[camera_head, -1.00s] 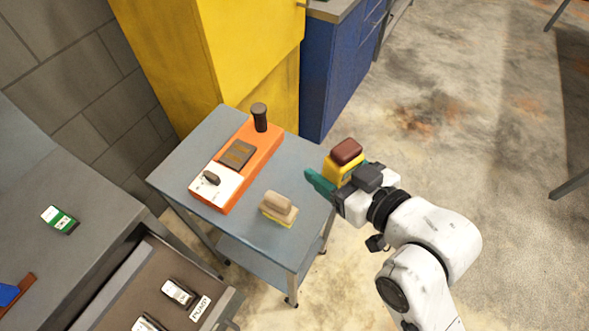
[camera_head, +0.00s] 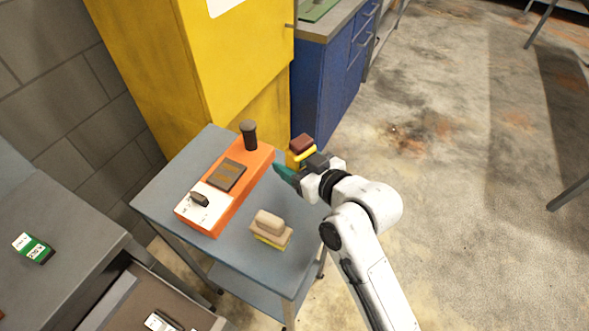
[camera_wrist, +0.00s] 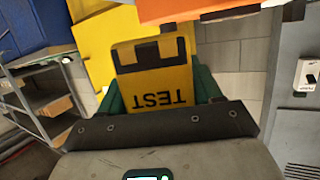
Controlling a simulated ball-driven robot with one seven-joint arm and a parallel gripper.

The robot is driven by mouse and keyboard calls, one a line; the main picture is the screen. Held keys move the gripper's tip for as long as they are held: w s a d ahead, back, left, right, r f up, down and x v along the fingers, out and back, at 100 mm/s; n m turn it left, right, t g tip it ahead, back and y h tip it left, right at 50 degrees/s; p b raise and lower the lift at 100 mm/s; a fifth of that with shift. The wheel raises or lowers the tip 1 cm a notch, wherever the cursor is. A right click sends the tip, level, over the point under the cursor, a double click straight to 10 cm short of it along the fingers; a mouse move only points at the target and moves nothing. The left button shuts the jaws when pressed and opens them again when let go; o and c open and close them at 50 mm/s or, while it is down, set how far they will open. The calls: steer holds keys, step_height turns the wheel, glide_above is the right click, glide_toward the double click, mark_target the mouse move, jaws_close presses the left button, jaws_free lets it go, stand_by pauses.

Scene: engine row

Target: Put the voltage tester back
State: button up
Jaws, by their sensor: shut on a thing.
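The voltage tester, a yellow block with a reddish-brown top (camera_head: 302,146), is in my gripper (camera_head: 296,169). In the wrist view its yellow face (camera_wrist: 155,85) reads TEST, upside down, between green fingers. My gripper is shut on it and holds it up beside the right rear of the grey trolley (camera_head: 222,262). An orange base (camera_head: 229,205) lies on the trolley, to the left of the gripper. It carries a dark upright cylinder (camera_head: 249,135), a brown rectangular patch (camera_head: 228,175) and a white panel with a small dark piece.
A beige and yellow block (camera_head: 270,228) sits on the trolley's front right. A yellow cabinet (camera_head: 225,65) stands close behind, with a blue cabinet (camera_head: 325,90) beside it. A grey bench with a green-and-white box (camera_head: 33,248) is at left. Open floor lies to the right.

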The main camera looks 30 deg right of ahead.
steer(key=shift+w+f, duration=0.15)
steer(key=shift+f, duration=0.8)
steer(key=shift+w+f, duration=0.15)
steer(key=shift+f, duration=0.75)
steer(key=shift+f, duration=0.45)
steer(key=shift+f, duration=0.15)
steer(key=o, duration=1.3)
steer(key=shift+s+f, duration=0.1)
